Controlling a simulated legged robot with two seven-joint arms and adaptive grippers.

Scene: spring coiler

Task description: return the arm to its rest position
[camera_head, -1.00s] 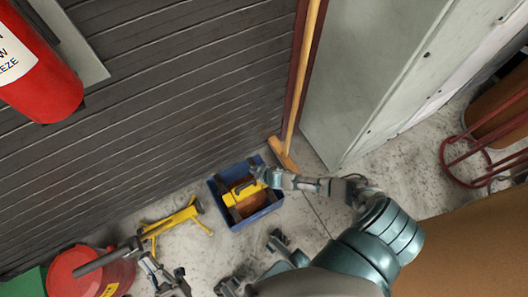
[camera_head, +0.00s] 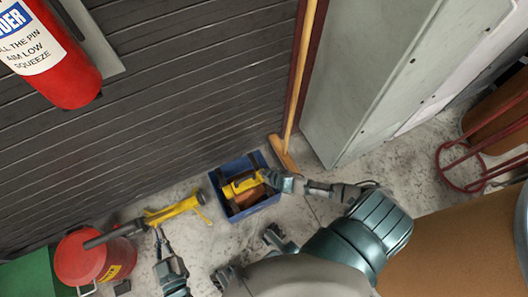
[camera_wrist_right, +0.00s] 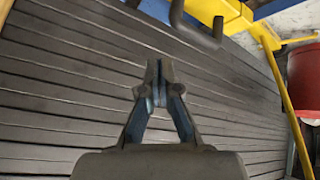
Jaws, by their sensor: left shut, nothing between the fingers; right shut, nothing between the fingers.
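My right gripper (camera_head: 266,177) is at the blue crate's right edge in the head view, beside a yellow object (camera_head: 240,186) in the crate. In the right wrist view the right gripper (camera_wrist_right: 158,70) is shut, with its fingertips together and nothing between them. My left gripper (camera_head: 161,243) is low at the left, below the yellow stand with a dark bar (camera_head: 172,211). It is small in the picture, with nothing seen in it. I cannot tell whether either gripper touches anything.
The blue crate (camera_head: 272,203) stands on the floor by the slatted wall (camera_head: 170,100). A broom (camera_head: 297,80) leans beside a grey cabinet (camera_head: 365,70). A red drum (camera_head: 85,262) is at lower left, a fire extinguisher (camera_head: 62,75) at upper left. Bare floor lies right of the crate.

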